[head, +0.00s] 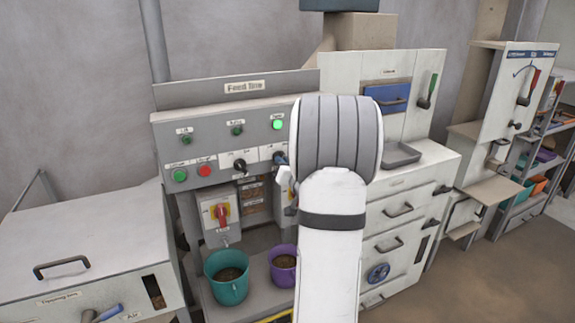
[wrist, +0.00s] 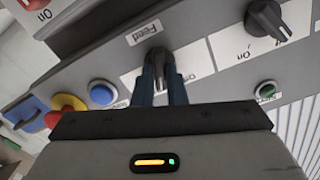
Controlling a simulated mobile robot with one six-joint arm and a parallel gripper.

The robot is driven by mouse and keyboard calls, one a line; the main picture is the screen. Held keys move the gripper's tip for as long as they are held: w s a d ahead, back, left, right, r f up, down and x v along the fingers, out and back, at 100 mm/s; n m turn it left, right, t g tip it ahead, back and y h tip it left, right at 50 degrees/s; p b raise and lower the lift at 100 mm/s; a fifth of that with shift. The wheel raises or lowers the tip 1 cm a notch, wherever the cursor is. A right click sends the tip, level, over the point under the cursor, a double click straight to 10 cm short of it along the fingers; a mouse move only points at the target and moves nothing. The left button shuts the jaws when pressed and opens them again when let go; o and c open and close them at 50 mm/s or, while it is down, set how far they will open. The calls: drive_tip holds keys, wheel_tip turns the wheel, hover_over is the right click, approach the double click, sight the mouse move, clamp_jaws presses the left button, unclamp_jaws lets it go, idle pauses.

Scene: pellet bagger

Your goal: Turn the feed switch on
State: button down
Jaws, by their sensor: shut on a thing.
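The feed switch (wrist: 158,57) is a dark rotary knob on a white plate, beside a label reading "Feed" in the wrist view. My gripper (wrist: 163,82) has its two blue fingers closed on either side of this knob. The knob's grip runs nearly straight up and down in the wrist view, tilted slightly. The fingers cover part of the plate's markings, so its set position is hard to read. In the head view my white arm hides most of the switch, and a bit of my gripper (head: 280,159) shows at the panel.
A second dark knob (head: 239,165) sits left of it, with green (head: 180,175) and red (head: 205,171) buttons further left. One green lamp (head: 278,125) is lit.

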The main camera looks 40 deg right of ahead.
drive_tip(key=shift+d+r+m, duration=0.15)
drive_tip(key=shift+r+m, duration=0.25)
drive_tip(key=shift+m, duration=0.4)
drive_tip(key=c, duration=1.6)
unclamp_jaws()
drive_tip(key=shift+s, duration=0.2)
drive_tip(key=shift+o, duration=0.7)
drive_tip(key=shift+w+f, duration=0.1)
drive_tip(key=shift+f, duration=0.1)
drive_tip(key=b+v, duration=0.2)
drive_tip(key=v, duration=0.6)
